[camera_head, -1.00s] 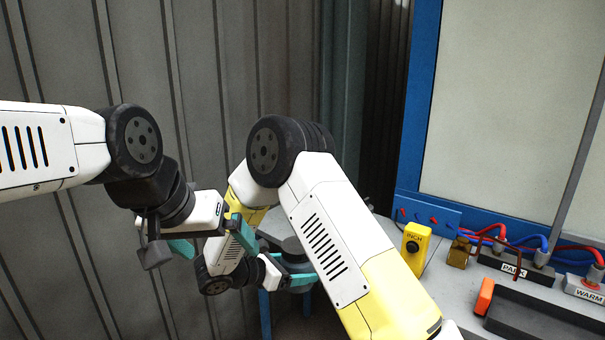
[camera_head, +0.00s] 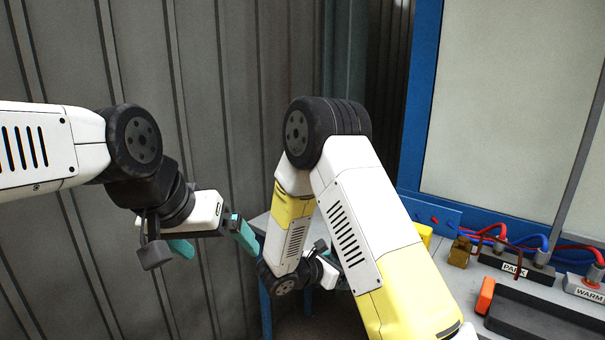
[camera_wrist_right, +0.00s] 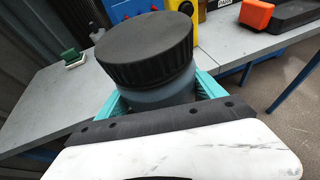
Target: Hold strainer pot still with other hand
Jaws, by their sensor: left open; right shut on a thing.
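The strainer pot (camera_wrist_right: 160,92), a dark grey-blue jar with a wide black ribbed lid, is between the teal fingers of my right gripper (camera_wrist_right: 162,97) in the right wrist view. The right gripper is shut on its body below the lid. In the head view the pot and the right fingers are hidden behind my right arm. My left gripper (camera_head: 214,245) is open and empty in the head view, left of the right arm's wrist and apart from it.
The grey bench (camera_head: 448,280) carries a yellow box (camera_head: 425,235), partly hidden by my right arm, a brass block (camera_head: 459,252), cabled connectors at a PARK block (camera_head: 515,268), and a black tray (camera_head: 540,318) with an orange end. A small green block (camera_wrist_right: 72,57) lies on the bench.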

